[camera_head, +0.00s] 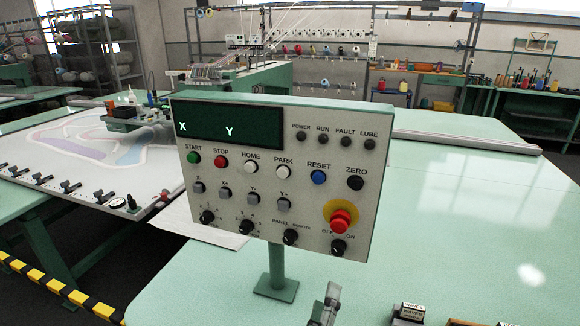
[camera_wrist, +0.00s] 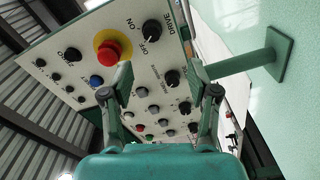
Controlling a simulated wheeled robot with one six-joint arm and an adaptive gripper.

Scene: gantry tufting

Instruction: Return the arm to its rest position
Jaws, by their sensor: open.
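My gripper (camera_wrist: 165,88) is open and empty in the wrist view, its two fingers spread apart. The control panel (camera_wrist: 72,82) fills much of that view behind the fingers, tilted; I cannot tell how far off it is. There the panel (camera_head: 270,217) stands upright on a green post (camera_head: 278,266). Its display (camera_head: 228,127) shows only X and Y. The lamps above the buttons look dark. The red emergency button (camera_head: 341,219) sits at its lower right.
The panel's post stands on a pale green table (camera_head: 455,230). Small labelled blocks (camera_head: 411,311) lie at its front edge. Left is a tufting frame with patterned cloth (camera_head: 85,165). A yellow-black barrier (camera_head: 50,289) runs along the lower left. The table's right side is clear.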

